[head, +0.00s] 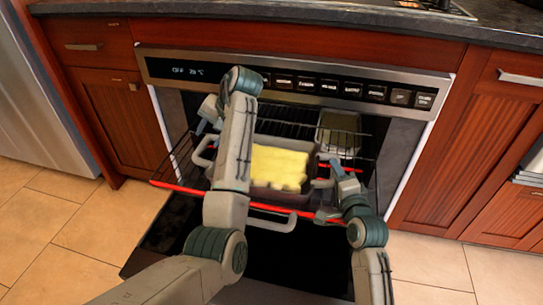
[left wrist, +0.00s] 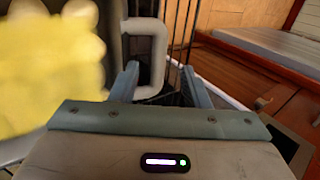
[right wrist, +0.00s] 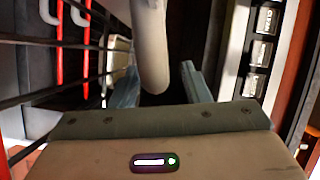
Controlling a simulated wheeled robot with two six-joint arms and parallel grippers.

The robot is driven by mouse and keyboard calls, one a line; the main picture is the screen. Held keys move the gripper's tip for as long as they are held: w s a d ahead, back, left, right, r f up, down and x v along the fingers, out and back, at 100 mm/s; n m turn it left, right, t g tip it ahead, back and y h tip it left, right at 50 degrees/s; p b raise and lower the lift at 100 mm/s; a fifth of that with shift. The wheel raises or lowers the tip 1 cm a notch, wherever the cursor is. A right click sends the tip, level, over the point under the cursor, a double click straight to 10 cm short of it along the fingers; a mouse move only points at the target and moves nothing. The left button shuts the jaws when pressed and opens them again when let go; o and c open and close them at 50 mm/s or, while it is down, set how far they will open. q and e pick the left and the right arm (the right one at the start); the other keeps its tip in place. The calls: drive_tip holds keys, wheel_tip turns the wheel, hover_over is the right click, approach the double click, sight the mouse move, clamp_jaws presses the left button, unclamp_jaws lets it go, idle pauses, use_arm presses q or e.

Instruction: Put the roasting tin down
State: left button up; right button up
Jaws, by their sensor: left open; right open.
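The grey roasting tin (head: 262,192) holds a yellow block of food (head: 278,166) and sits at the pulled-out wire rack (head: 168,172) of the open oven. Whether its base touches the rack is hidden. My left gripper (head: 206,116) is open at the tin's left side. In the left wrist view a pale loop handle (left wrist: 158,60) stands between its open fingers (left wrist: 158,88), and the yellow food (left wrist: 50,60) is blurred at left. My right gripper (head: 330,166) is open at the tin's right side. In the right wrist view a rounded grey handle (right wrist: 152,50) is between its fingers (right wrist: 160,85).
A greenish dish (head: 338,134) stands further back on the right of the rack. The rack has red front bars (head: 180,187). The oven door (head: 150,250) hangs open below. A control panel (head: 300,82) runs above, with wooden cabinets (head: 105,115) on both sides.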

drive_tip(key=shift+s, duration=0.1)
use_arm(q)
drive_tip(key=v, duration=0.2)
drive_tip(key=shift+d+r, duration=0.15)
drive_tip(key=shift+r, duration=0.1)
use_arm(e)
drive_tip(key=s+d, duration=0.1)
drive_tip(key=s, duration=1)
drive_tip(key=shift+s+d+r, duration=0.3)
drive_tip(key=shift+d+r, duration=0.05)
drive_tip(key=shift+r, duration=0.1)
